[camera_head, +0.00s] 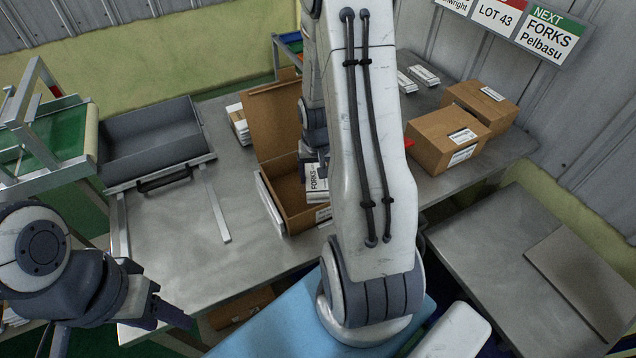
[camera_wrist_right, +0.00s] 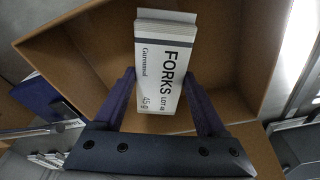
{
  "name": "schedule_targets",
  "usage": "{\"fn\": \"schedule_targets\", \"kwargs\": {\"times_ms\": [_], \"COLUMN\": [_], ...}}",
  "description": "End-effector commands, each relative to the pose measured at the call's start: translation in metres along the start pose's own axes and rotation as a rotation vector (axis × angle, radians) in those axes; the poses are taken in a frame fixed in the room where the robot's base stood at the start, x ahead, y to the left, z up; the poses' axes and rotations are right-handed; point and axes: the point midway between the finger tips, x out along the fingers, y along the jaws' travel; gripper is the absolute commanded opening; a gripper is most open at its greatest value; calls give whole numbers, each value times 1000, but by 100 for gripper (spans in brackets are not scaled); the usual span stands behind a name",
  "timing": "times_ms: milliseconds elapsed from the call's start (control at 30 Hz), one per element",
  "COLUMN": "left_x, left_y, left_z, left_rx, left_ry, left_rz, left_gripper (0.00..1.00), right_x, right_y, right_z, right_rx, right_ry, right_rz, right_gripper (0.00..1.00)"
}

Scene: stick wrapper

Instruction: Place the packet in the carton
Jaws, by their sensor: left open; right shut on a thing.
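The packet is a white box marked FORKS (camera_wrist_right: 165,60), held upright between the fingers of my right gripper (camera_wrist_right: 165,95). In the head view the packet (camera_head: 314,190) shows partly beside my right arm, at the mouth of the open brown carton (camera_head: 283,190). The carton has its lid raised at the back. In the right wrist view the carton (camera_wrist_right: 90,60) surrounds the packet on several sides; whether the packet touches its floor I cannot tell. My right arm hides part of the carton. My left gripper (camera_head: 172,318) is open and empty at the lower left, away from the carton.
A grey tray (camera_head: 150,145) stands on the left of the metal table (camera_head: 180,240). Closed brown boxes (camera_head: 447,138) stand at the right. White packets (camera_head: 238,124) lie left of the carton lid. The table's front left is mostly clear.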

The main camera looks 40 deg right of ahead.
Motion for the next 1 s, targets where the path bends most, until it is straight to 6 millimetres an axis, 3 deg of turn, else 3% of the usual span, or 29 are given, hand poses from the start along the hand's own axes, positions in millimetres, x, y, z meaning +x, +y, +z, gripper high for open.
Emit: {"fn": "schedule_targets", "kwargs": {"times_ms": [200, 567, 600, 667, 1000], "left_x": [9, 12, 12, 10, 5], "left_y": [-1, -1, -1, -1, 0], "left_z": [0, 1, 1, 1, 0], "left_rx": [0, 0, 0, 0, 0], "left_ry": [0, 0, 0, 0, 0], "left_rz": [0, 0, 0, 0, 0], "left_gripper": [50, 50, 50, 50, 50], "right_x": [32, 36, 36, 35, 30], "right_y": [0, 0, 0, 0, 0], "right_z": [6, 6, 6, 6, 5], "right_rx": [-2, -1, -1, 0, 0], "right_ry": [-4, -1, -1, -1, -1], "right_rz": [0, 0, 0, 0, 0], "right_gripper": [19, 19, 78, 100, 100]}}
